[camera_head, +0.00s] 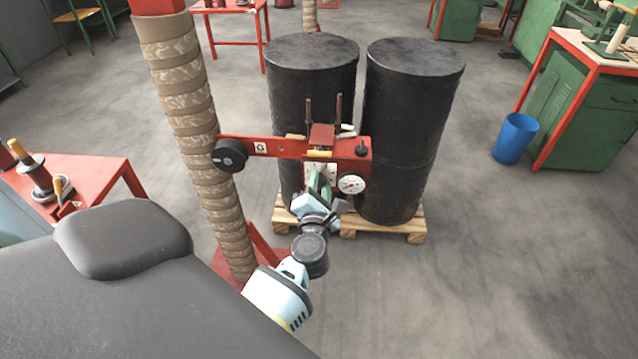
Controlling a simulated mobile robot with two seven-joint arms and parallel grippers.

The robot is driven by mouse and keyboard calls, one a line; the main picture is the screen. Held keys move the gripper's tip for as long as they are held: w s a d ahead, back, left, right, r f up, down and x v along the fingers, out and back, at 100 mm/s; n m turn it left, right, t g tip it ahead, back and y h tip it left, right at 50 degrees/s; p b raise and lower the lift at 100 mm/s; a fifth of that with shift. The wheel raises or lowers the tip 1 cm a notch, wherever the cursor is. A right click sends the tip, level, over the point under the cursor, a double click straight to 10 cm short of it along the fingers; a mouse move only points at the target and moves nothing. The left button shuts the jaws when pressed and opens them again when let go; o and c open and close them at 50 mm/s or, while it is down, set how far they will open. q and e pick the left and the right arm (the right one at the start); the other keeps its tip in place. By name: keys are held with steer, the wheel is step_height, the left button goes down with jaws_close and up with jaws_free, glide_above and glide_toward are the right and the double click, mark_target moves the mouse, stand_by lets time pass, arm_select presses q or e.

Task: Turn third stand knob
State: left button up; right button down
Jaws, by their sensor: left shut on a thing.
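The stand has a red crossbar (275,147) fixed to a tall column (190,110) wrapped in patterned tape. A large black round knob (230,155) sits at the bar's left end. My left gripper (320,180) is at the front of the bar's middle, just left of the gauge. Its greenish fingers are shut on a small part there, seemingly a stand knob, which the fingers mostly hide. My right gripper is out of view.
Two tall black drums (412,130) stand on a wooden pallet (415,225) close behind the bar. A blue bin (515,138) and green workbench (590,110) are at the right. A red table (85,175) is at the left.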

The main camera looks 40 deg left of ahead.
arm_select(q)
steer(key=o, duration=0.9)
